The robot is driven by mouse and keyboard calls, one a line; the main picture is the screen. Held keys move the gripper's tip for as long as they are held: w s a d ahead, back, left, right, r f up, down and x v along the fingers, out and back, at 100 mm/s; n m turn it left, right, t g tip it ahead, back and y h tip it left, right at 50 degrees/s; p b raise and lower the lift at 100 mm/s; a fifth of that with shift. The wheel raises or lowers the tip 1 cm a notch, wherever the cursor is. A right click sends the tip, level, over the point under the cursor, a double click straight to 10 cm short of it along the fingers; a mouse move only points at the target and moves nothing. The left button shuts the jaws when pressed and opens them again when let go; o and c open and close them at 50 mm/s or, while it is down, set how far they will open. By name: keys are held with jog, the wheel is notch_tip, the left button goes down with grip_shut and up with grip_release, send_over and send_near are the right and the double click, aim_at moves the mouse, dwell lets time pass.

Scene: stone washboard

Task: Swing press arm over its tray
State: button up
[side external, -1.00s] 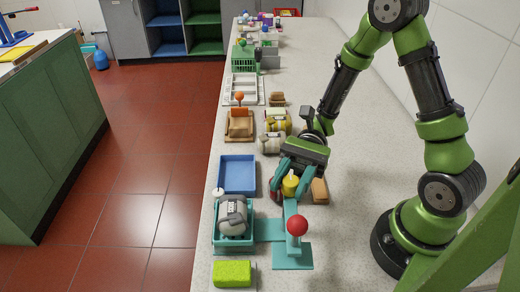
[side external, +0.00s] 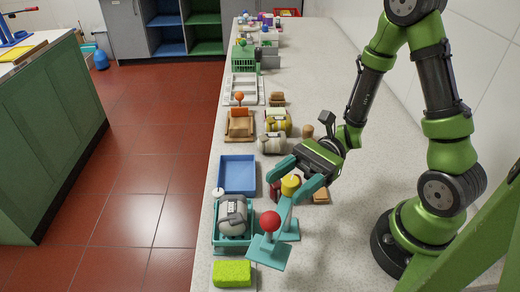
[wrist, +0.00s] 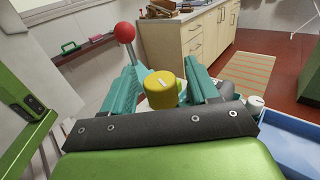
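The press has a yellow knob (side external: 290,184) on its pivot and a teal arm ending in a flat teal plate (side external: 264,253) with a red ball (side external: 270,221) on top. The plate overlaps the front right corner of the teal tray (side external: 216,240) in the side view. The tray holds a grey and white rounded thing (side external: 233,214). My gripper (side external: 291,188) has its teal fingers on either side of the knob. In the wrist view the knob (wrist: 163,90) sits between both fingertips, apparently gripped, and the red ball (wrist: 124,31) is beyond the left finger.
A blue tray (side external: 238,161) lies behind the teal tray. A green sponge (side external: 233,273) lies in front of it. A brown block (side external: 320,194) and a dark red thing, partly hidden, are near my gripper. More objects line the counter behind. The right side of the counter is mostly clear.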

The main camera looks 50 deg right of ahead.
jog(key=s+d, duration=0.1)
jog(key=d, duration=1.5)
jog(key=shift+d, duration=0.4)
jog(key=shift+o, duration=0.2)
jog(key=shift+a, duration=0.1)
jog(key=w+a+n+g+h, duration=0.1)
jog(key=w+a+n+g, duration=0.2)
jog(key=w+n+g, duration=0.35)
jog(key=shift+m+g, duration=0.65)
jog(key=shift+g, duration=0.1)
jog(key=x, duration=1.6)
jog(key=shift+s+a, duration=0.2)
jog(key=shift+a, duration=0.1)
jog(key=shift+c, duration=0.2)
grip_shut()
